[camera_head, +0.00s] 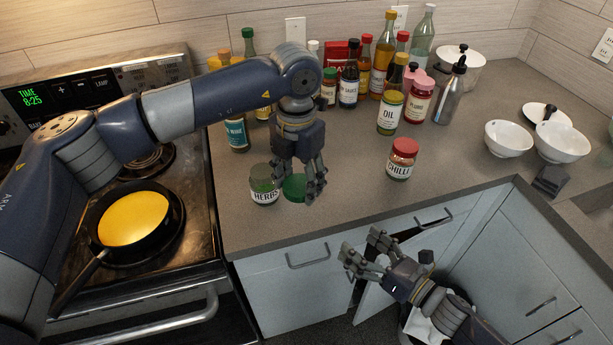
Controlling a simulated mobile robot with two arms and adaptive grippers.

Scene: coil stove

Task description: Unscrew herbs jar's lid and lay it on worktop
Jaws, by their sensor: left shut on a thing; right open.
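The herbs jar (264,192), a small glass jar with a white HERBS label, stands upright on the worktop (340,205) near its front left. Its mouth looks uncovered. A round green lid (294,189) is just right of the jar, apart from its mouth. My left gripper (299,182) points down from above and is shut on the green lid, low near the worktop. Whether the lid touches the worktop is hard to tell. My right gripper (361,250) is open and empty, in front of the worktop's edge by the cabinet drawers.
A red-lidded chilli jar (401,165) stands to the right, with an oil bottle (390,112) behind it. Several bottles line the wall. White bowls (508,138) are at the right. A stove with a pan (136,220) is at the left. The worktop between herbs and chilli is clear.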

